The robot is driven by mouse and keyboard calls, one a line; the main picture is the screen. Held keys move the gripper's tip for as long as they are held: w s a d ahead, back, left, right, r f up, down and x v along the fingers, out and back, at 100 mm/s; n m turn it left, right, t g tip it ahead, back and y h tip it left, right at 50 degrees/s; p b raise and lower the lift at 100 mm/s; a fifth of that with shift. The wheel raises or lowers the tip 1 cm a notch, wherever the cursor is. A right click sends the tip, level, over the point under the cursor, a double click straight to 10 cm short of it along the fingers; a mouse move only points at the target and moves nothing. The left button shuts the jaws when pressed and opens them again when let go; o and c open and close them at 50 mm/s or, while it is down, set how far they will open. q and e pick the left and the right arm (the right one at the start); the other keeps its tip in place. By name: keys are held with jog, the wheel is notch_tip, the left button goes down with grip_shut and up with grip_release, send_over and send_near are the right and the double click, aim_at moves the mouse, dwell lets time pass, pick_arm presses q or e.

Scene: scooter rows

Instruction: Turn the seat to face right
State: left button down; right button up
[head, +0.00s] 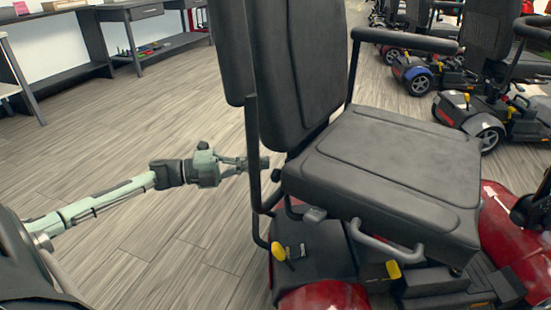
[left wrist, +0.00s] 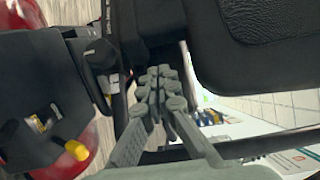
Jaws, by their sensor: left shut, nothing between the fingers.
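The scooter's black padded seat (head: 390,165) fills the middle right of the head view, its backrest (head: 300,75) on the left side and its cushion extending to the right. An armrest (head: 405,40) shows on the far side. My left gripper (head: 262,163) reaches in from the left, with its tips at the backrest's lower edge, behind the near armrest post. In the left wrist view my left gripper (left wrist: 158,85) is shut and empty, close under the dark seat (left wrist: 270,35). I cannot tell whether it touches. My right gripper is not in view.
The red scooter body (head: 325,298) with yellow knobs (head: 278,251) lies below the seat. A grey bar (head: 380,245) sticks out at the cushion's front side. More scooters (head: 485,115) stand at the upper right. Desks (head: 130,30) line the back left. The wood floor on the left is clear.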

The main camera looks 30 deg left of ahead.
pick_arm(q)
jog(key=shift+w+d+b, duration=0.25)
jog(key=shift+w, duration=0.65)
jog(key=shift+w+d+b, duration=0.2)
jog(key=shift+w+b, duration=0.05)
jog(key=shift+w, duration=0.65)
jog(key=shift+w+d+b, duration=0.25)
jog(key=shift+w, duration=0.65)
jog(key=shift+w, duration=0.1)
